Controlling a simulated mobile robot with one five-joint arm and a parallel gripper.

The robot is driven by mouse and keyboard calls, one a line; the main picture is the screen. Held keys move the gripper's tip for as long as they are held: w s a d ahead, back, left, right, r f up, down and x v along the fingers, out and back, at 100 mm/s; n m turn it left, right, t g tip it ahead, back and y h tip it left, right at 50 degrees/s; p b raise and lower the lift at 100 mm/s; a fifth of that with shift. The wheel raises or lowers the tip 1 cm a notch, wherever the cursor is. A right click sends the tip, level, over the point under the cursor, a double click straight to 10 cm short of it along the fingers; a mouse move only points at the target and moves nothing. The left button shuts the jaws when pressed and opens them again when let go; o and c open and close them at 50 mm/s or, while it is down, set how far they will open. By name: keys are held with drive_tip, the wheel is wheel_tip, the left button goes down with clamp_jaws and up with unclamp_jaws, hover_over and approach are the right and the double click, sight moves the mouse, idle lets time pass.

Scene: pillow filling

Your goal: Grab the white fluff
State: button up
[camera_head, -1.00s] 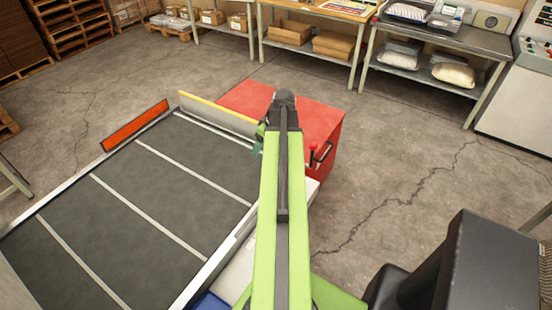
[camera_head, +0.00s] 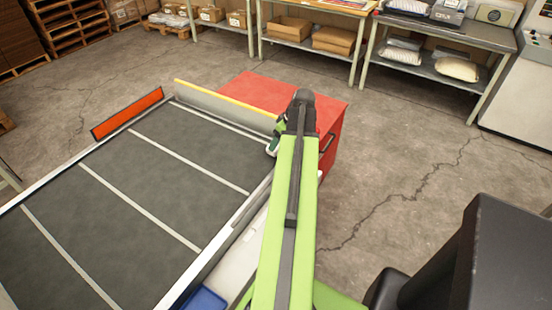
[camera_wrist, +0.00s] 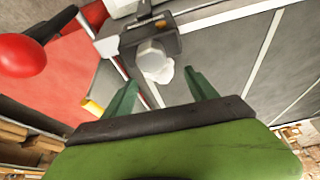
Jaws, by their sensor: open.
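The white fluff (camera_wrist: 166,75) is a small, soft-edged white lump in the wrist view, at the end of a grey nozzle (camera_wrist: 150,47) on a dark bracket. My gripper (camera_wrist: 163,80) is open, its two green fingers apart below the fluff in the picture, with the fluff showing between and beyond the tips. I cannot tell how far off it is, and nothing is seen held. In the head view my green arm hides the fluff and most of my gripper; only a bit of green shows left of the arm's end.
A dark conveyor (camera_head: 150,185) with pale cross strips lies to the left, with an orange plate (camera_head: 127,113) and a yellow-edged guard (camera_head: 225,108). A red cabinet (camera_head: 255,90) stands behind my arm. A red knob (camera_wrist: 22,55) is near in the wrist view. Open floor lies right.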

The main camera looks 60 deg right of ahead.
drive_tip(key=shift+x, duration=0.8)
drive_tip(key=b+x, duration=0.5)
drive_tip(key=shift+w+d, duration=0.15)
drive_tip(key=shift+d, duration=0.05)
drive_tip(key=shift+r, duration=0.1)
drive_tip(key=c, duration=1.4)
drive_tip(key=shift+r, duration=0.1)
